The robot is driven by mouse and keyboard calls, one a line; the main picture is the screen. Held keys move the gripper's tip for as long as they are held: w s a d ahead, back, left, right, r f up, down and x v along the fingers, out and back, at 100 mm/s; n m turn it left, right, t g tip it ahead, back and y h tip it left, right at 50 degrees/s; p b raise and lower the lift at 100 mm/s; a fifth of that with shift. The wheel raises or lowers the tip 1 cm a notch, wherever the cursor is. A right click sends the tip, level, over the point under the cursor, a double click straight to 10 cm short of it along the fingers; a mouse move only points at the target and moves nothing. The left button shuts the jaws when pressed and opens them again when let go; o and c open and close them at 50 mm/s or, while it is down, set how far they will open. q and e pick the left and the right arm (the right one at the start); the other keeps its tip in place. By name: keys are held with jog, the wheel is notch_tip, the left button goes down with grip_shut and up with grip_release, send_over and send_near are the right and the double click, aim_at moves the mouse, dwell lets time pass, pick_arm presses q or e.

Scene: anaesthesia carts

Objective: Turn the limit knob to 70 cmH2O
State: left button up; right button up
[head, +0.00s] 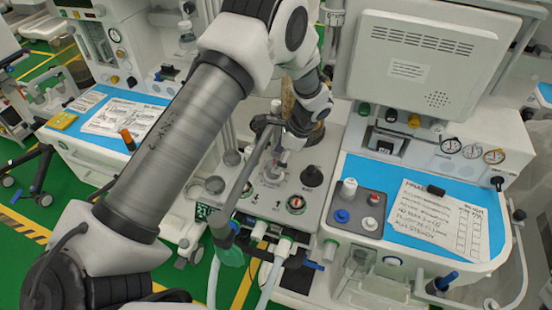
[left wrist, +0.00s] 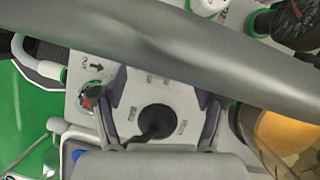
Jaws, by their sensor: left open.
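A black round-topped control (head: 312,176) stands on the light grey panel of the middle machine; it also shows in the left wrist view (left wrist: 157,118), with a short dark stem. A red-and-green control (head: 296,203) sits near the panel's front edge and also shows in the left wrist view (left wrist: 90,98). No readable 70 mark shows, and I cannot tell which control is the limit knob. My left gripper (head: 280,152) is over the panel, partly hidden. In its wrist view the fingers (left wrist: 163,112) are spread, with the black control visible between them. The right gripper is out of view.
A grey tube (head: 252,168) slants across the panel and blocks much of the left wrist view. An amber canister (left wrist: 285,140) and a dark dial (left wrist: 290,22) are close by. A monitor (head: 420,62) and a blue worktop (head: 360,172) are at the right.

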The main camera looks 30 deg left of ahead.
pick_arm(q)
jog(key=x, duration=0.2)
jog(key=shift+w+a+f, duration=0.1)
jog(key=shift+a+f, duration=0.1)
jog(key=shift+f, duration=0.1)
jog(key=shift+d+r, duration=0.1)
jog(key=shift+c, duration=0.7)
jog(key=c, duration=1)
jog(key=m, duration=0.1)
jog(key=m+t, duration=0.1)
jog(key=m, duration=0.1)
jog(key=shift+s+d+m, duration=0.1)
jog(key=shift+s+m, duration=0.15)
jog(key=shift+m, duration=0.05)
jog(key=shift+s+m+t+y+b, duration=0.15)
jog(key=shift+m+t+b, duration=0.25)
jog(key=shift+m, duration=0.6)
jog(key=shift+m+t+y+b, duration=0.2)
jog(key=shift+m+t, duration=0.3)
jog(key=shift+m, duration=0.5)
